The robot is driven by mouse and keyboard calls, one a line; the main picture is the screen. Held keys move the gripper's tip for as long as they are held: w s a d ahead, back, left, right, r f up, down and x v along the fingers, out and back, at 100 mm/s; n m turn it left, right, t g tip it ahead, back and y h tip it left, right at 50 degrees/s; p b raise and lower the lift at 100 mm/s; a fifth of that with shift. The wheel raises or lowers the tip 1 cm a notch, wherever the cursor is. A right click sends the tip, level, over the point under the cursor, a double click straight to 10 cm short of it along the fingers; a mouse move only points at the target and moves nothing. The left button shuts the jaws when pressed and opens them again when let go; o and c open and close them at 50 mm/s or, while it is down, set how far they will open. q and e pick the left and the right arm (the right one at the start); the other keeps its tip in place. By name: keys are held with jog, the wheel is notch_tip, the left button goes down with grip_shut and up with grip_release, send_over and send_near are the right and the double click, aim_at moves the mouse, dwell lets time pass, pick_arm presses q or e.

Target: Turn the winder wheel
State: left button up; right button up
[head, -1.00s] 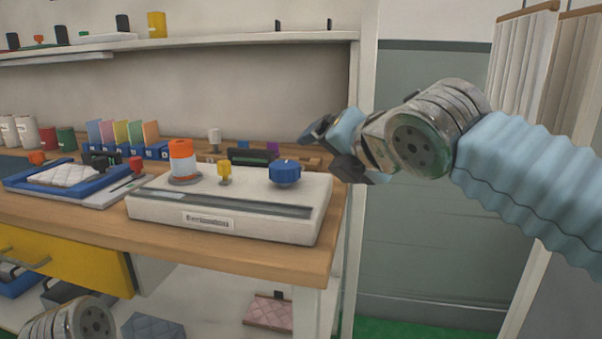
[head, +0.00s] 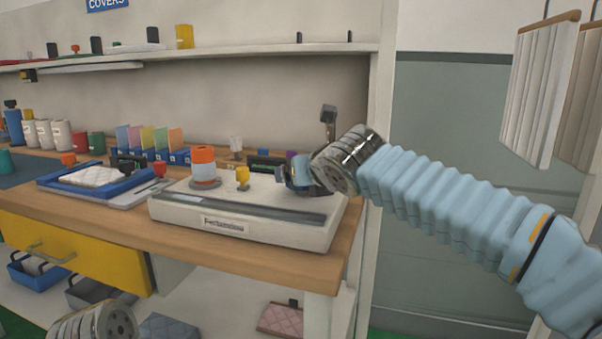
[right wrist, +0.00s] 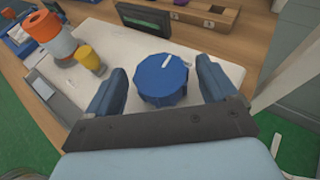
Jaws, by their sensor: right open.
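The winder wheel (right wrist: 160,80) is a blue ribbed knob with a white mark on top. It stands on the white machine (head: 240,229) at the right end of the wooden bench. In the right wrist view it sits between the fingers of my right gripper (right wrist: 158,88), which are open on either side of it with small gaps. In the head view my right gripper (head: 294,172) is low over the machine and hides the wheel. The orange and white spool (head: 203,166) and a yellow knob (head: 242,177) stand on the machine to the left. My left gripper is not in view.
A blue tray (head: 62,188) with a white quilted piece lies left of the machine. Coloured cards (head: 148,138) stand in blue holders behind. A shelf (head: 230,49) runs above the bench. A white upright post (head: 376,150) stands at the bench's right end.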

jog(key=shift+x, duration=0.9)
jog(key=shift+c, duration=0.5)
jog(key=c, duration=0.9)
jog(key=shift+o, duration=0.2)
jog(key=shift+a, duration=0.1)
